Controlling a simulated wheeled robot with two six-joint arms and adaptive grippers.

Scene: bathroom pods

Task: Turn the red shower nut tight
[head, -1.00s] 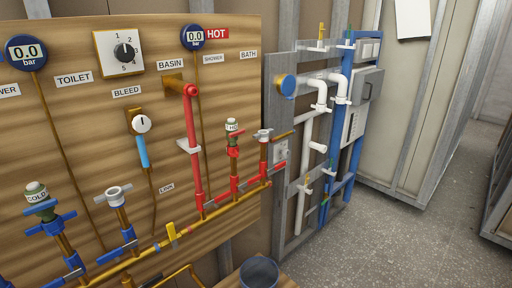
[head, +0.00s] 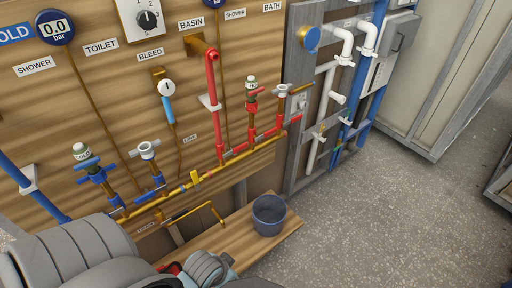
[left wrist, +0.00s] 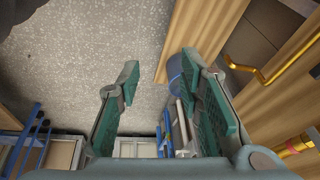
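On the wooden panel in the head view, a vertical red fitting (head: 252,107) sits under a pale cap (head: 251,83) on the hot side. I cannot tell for sure which red part is the shower nut, or how tight it is. A thick red pipe (head: 214,100) stands to its left and a pale ring-topped fitting (head: 282,90) to its right. My left arm comes in at the bottom left of the head view, well below the red fittings; its fingertips are not clear there. In the left wrist view my left gripper (left wrist: 160,72) is open and empty. My right gripper is not seen.
A wooden shelf (head: 286,232) with a dark bucket (head: 268,212) juts out below the panel. Blue-handled cold fittings (head: 90,164) and a brass pipe (head: 200,186) with a yellow lever run along the panel. The speckled floor (head: 370,220) to the right is clear.

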